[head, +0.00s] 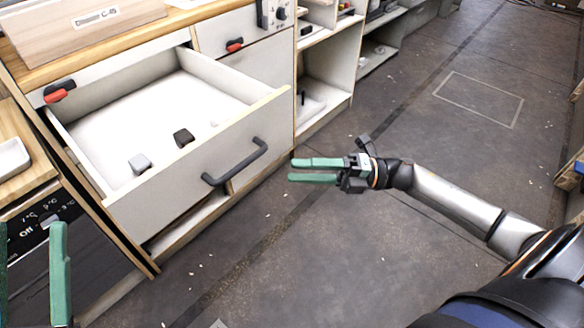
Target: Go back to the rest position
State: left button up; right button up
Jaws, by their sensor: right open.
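My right gripper (292,170) reaches in from the right with its two green fingers a little apart and nothing between them. It is over the floor, just right of the open drawer's front, and does not appear to touch the handle (235,164). My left gripper (31,265) shows only in part at the lower left edge. One green finger stands upright in front of the oven panel, and a strip of the other shows at the picture's edge. The gap between them looks empty.
The drawer (196,176) is pulled out and holds a dark block (183,137) and a light grey block (140,162). The wooden counter (105,47) and the oven panel (40,222) lie left. Open shelves (325,85) stand behind. The floor (440,130) at centre and right is clear.

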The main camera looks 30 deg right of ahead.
pick_arm(q)
jog(key=shift+s+r, duration=0.15)
